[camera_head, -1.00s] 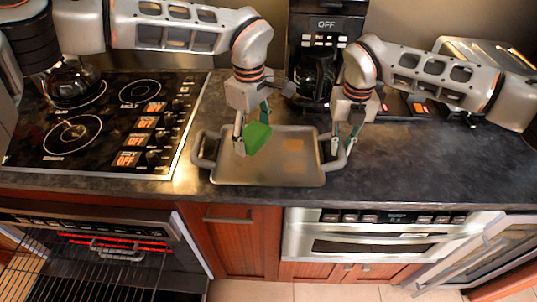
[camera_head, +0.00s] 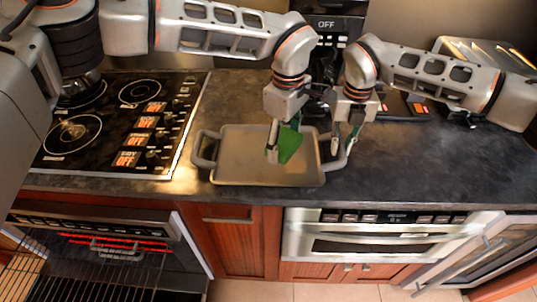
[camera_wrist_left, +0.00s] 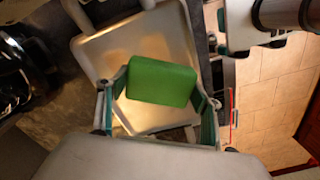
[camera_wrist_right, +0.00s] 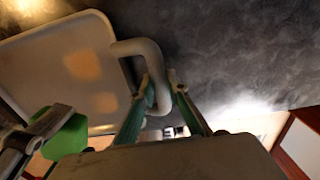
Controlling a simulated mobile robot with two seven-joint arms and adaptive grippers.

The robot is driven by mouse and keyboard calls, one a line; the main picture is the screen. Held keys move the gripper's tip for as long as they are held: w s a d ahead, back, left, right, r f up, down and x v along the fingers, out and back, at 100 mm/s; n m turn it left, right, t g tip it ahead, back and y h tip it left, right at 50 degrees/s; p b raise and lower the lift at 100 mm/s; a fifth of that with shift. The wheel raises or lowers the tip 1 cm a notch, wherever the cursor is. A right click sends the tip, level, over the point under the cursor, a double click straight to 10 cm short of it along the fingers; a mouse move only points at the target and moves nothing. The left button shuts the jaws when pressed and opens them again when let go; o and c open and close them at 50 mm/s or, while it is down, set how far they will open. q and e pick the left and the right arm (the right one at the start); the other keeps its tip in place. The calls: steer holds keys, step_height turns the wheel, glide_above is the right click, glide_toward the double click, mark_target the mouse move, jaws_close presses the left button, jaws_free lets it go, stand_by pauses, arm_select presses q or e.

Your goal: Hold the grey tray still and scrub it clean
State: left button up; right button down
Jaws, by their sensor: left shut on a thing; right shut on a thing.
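The grey tray (camera_head: 235,165) lies flat on the dark counter, with a handle at each side. My left gripper (camera_head: 280,143) is shut on a green sponge (camera_head: 291,146) over the right half of the tray. The sponge (camera_wrist_left: 163,82) sits between the fingers in the left wrist view; whether it touches the tray is hard to tell. My right gripper (camera_head: 345,145) is shut on the tray's right handle, and this handle (camera_wrist_right: 137,48) shows between its fingers in the right wrist view. Two orange-brown patches (camera_wrist_right: 82,66) show on the tray there.
A stove top (camera_head: 70,140) is left of the tray, and a coffee maker (camera_head: 325,45) stands behind it. The counter (camera_head: 430,165) to the right is clear. A toaster (camera_head: 485,55) is at the back right. An open oven with a rack (camera_head: 80,265) is below left.

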mark_target(296, 167)
arm_select(q)
steer(key=shift+f, duration=0.1)
steer(key=shift+f, duration=2.5)
steer(key=shift+f, duration=0.7)
steer(key=shift+d, duration=0.1)
steer(key=shift+d, duration=1.85)
steer(key=shift+s+a, duration=0.1)
steer(key=shift+a, duration=0.1)
